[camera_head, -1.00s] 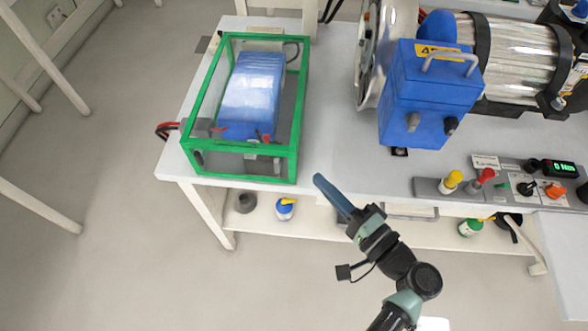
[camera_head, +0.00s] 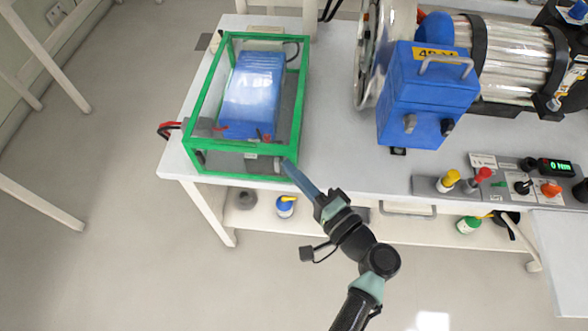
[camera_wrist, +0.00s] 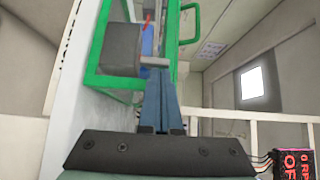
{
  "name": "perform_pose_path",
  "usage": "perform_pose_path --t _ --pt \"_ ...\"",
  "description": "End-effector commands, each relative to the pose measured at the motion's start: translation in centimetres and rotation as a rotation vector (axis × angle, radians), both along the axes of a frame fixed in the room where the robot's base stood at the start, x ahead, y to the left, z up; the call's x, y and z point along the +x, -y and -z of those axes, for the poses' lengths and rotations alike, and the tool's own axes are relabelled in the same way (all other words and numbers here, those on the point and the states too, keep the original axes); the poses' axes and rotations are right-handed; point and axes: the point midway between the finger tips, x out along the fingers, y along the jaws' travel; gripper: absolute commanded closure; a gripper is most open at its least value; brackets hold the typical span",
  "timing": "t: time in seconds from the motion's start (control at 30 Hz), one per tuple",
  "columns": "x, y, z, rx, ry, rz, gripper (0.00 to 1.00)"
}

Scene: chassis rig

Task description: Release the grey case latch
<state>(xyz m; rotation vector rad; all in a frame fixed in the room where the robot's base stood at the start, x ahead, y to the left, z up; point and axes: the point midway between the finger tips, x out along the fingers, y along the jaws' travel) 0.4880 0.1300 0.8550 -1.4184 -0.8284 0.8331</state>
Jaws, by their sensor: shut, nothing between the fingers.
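The green-framed, see-through case (camera_head: 291,150) stands on the left end of the white bench, with a blue block pack (camera_head: 252,95) inside. In the wrist view, a grey latch block (camera_wrist: 122,48) with a short light pin (camera_wrist: 154,62) sits at the green frame (camera_wrist: 98,55). My gripper (camera_head: 289,166) is at the case's front right corner. Its blue fingers (camera_wrist: 157,80) are shut and empty, with tips close to the pin. I cannot tell whether they touch it. In the head view the latch is too small to make out clearly beside the fingertips.
A blue box with a handle (camera_head: 425,100) stands on the bench by a large metal cylinder (camera_head: 520,55). A control panel (camera_head: 500,187) lies at the front right edge. Bottles stand on the shelf below. The bench between case and blue box is clear.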

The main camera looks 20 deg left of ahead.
Motion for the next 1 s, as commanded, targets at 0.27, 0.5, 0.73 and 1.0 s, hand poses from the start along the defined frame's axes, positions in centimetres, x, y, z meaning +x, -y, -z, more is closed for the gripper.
perform_pose_path --t 0.27,0.5,0.73,1.0 --pt "-0.05 -0.09 -0.28 -0.050 0.014 0.000 1.00" --pt "-0.07 -0.16 -0.46 -0.087 0.026 -0.001 1.00" --pt "-0.09 -0.25 -0.60 -0.130 0.038 0.000 1.00" --pt "-0.15 -0.41 -0.92 -0.196 0.056 -0.001 1.00"
